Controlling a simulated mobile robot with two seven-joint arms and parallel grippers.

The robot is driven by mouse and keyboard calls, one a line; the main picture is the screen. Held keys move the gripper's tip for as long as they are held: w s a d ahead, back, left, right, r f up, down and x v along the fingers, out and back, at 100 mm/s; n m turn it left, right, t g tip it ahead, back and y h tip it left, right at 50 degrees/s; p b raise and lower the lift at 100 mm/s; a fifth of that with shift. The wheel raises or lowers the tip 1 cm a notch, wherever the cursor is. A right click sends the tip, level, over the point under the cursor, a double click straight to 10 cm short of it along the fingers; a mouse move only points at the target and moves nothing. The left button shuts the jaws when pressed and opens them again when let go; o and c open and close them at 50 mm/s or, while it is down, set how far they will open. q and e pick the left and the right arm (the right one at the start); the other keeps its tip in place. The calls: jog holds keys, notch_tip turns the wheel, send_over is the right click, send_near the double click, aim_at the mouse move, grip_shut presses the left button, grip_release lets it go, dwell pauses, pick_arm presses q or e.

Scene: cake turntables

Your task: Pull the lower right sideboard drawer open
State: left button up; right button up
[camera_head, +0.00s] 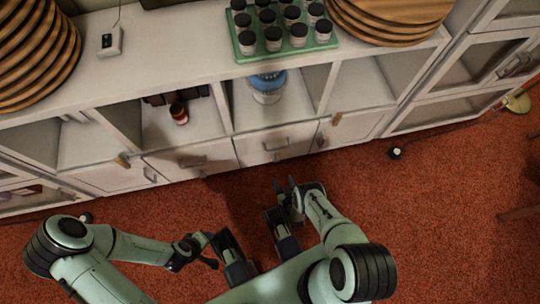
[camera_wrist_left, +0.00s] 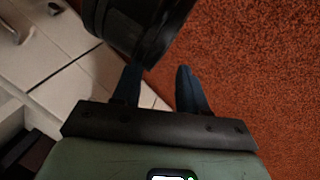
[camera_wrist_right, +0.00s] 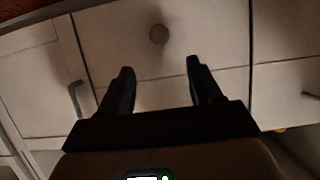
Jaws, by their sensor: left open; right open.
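The white sideboard (camera_head: 190,75) has a row of closed fronts low along the carpet. Which front carries that knob I cannot tell. My left gripper (camera_head: 215,240) is open and empty, low over the carpet; its fingers (camera_wrist_left: 158,75) are apart in the left wrist view.
A left drawer (camera_head: 205,152) is shut beside the right one. A green tray (camera_head: 285,52) of jars and stacks of wooden boards (camera_head: 390,18) stand on top. A blue-and-white container (camera_head: 266,88) sits in an open compartment.

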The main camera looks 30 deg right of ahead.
pick_arm(q)
notch_tip(320, 180, down, 5)
jog(key=w+a+b, duration=0.2)
jog(key=b, duration=0.2)
pick_arm(e)
send_near(277, 161)
jog(key=w+f, duration=0.1)
jog(key=w, duration=0.1)
jog(key=b+x, duration=0.2)
jog(key=x, duration=0.1)
jog(key=b+x, duration=0.2)
jog(key=x, duration=0.1)
jog(key=shift+w+d+f, duration=0.1)
jog(key=shift+w+d, duration=0.05)
jog(key=shift+d, duration=0.15)
pick_arm(q)
jog(key=s+f+g, duration=0.1)
jog(key=s+f, duration=0.2)
jog(key=s, duration=0.2)
jog(key=s+a+f+n+g, duration=0.1)
jog(key=s+f+g, duration=0.1)
jog(key=s, duration=0.4)
jog(key=shift+a+f+g+b, duration=0.3)
jog(key=shift+f+b, duration=0.1)
jog(key=shift+f, duration=0.45)
pick_arm(e)
jog(key=shift+w, duration=0.3)
